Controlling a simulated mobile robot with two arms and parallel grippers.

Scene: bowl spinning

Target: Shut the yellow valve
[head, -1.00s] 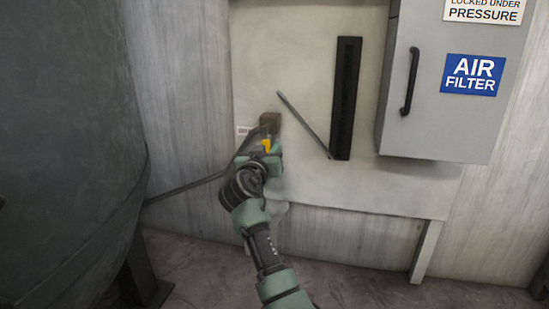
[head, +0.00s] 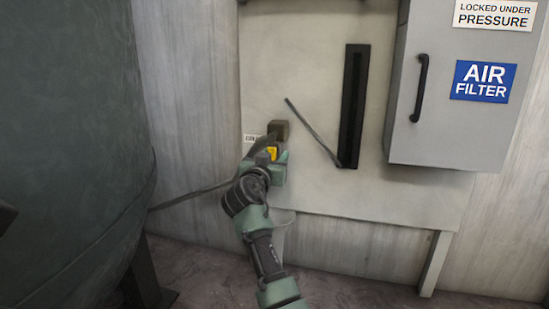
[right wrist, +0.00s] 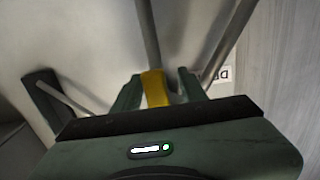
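The yellow valve handle (head: 271,153) sits just below a brown block on the pale wall panel. It is partly hidden by my right gripper (head: 273,157). In the right wrist view the yellow handle (right wrist: 155,88) lies between the two green fingers of my right gripper (right wrist: 159,85). The fingers are apart, one on each side of the handle. The left-hand finger is very close to it, and a narrow gap shows at the other. I cannot tell whether either finger touches. My left gripper does not show.
The brown block (head: 279,130) and a slanted grey rod (head: 313,131) are on the panel. A black vertical slot (head: 353,105) and a grey cabinet (head: 445,120) stand to the right. A large dark green tank (head: 75,130) fills the left side. A thin pipe (head: 190,199) runs between tank and valve.

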